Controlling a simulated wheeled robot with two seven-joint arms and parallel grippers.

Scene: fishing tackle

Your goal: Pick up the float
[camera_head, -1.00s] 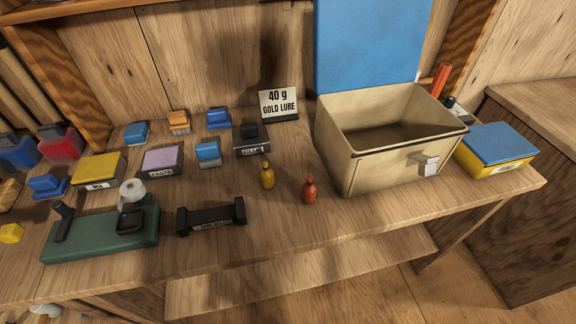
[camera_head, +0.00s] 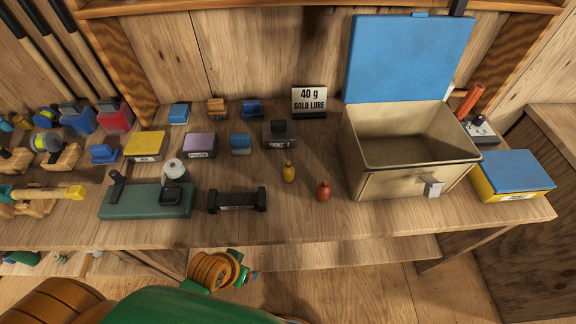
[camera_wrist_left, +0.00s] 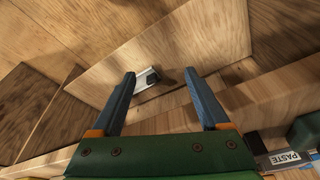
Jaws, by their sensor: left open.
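I cannot tell for certain which thing is the float. In the left wrist view my left gripper (camera_wrist_left: 160,76) is open, its two blue-grey fingers apart with nothing between them. Beyond them are wooden boards and a small pale-and-dark object (camera_wrist_left: 147,78). My right gripper is not in view.
An open tan box (camera_head: 400,184) with a raised blue lid stands to the right. A blue-topped yellow box (camera_head: 513,174) is beside it. A black bar-shaped holder (camera_head: 237,200), a green stand (camera_head: 120,202) and several small boxes fill the left.

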